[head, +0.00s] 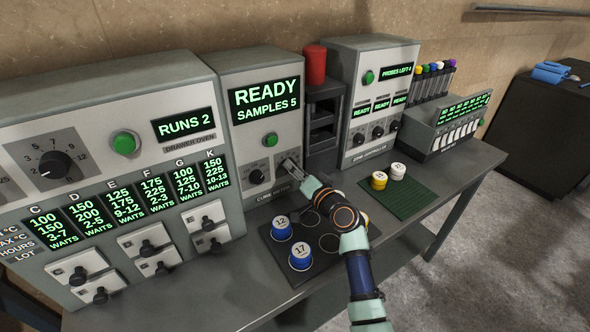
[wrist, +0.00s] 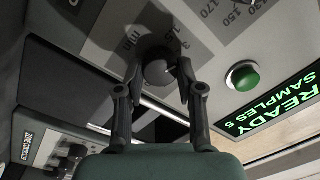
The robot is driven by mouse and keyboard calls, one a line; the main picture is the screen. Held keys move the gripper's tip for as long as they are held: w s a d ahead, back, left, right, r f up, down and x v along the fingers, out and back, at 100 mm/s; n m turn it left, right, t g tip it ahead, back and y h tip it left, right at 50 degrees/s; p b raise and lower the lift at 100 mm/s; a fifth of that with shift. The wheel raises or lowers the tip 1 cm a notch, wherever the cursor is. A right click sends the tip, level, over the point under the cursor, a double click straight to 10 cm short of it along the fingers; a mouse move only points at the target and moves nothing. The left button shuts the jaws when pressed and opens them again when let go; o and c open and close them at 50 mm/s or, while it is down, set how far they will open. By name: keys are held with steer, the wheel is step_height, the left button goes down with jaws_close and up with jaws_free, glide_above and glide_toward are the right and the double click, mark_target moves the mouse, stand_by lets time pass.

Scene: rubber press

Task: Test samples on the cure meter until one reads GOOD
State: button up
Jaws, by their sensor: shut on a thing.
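The cure meter (head: 231,130) stands mid-bench, its display (head: 265,97) reading "READY SAMPLES 5" above a green button (head: 270,139). My gripper (head: 291,166) is at its right-hand dial. In the wrist view my gripper (wrist: 160,85) is shut on a dark round knob (wrist: 158,67), beside printing that reads "min". A second knob (head: 256,177) is left of it. On the black sample mat (head: 275,253) stand blue samples 12 (head: 281,229) and 17 (head: 300,257). A yellow sample (head: 364,218) is mostly behind my arm. Several mat circles are empty.
A drawer oven (head: 165,90) showing "RUNS 2" is at left. A zone controller (head: 355,85), a rack of colored tubes (head: 434,80) and a green mat (head: 409,203) with yellow (head: 379,180) and white (head: 398,171) pucks are at right. A red cylinder (head: 315,62) tops a dark shelf.

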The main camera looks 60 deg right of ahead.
steer(key=o, duration=1.2)
steer(key=shift+c, duration=0.2)
steer(key=v, duration=1.2)
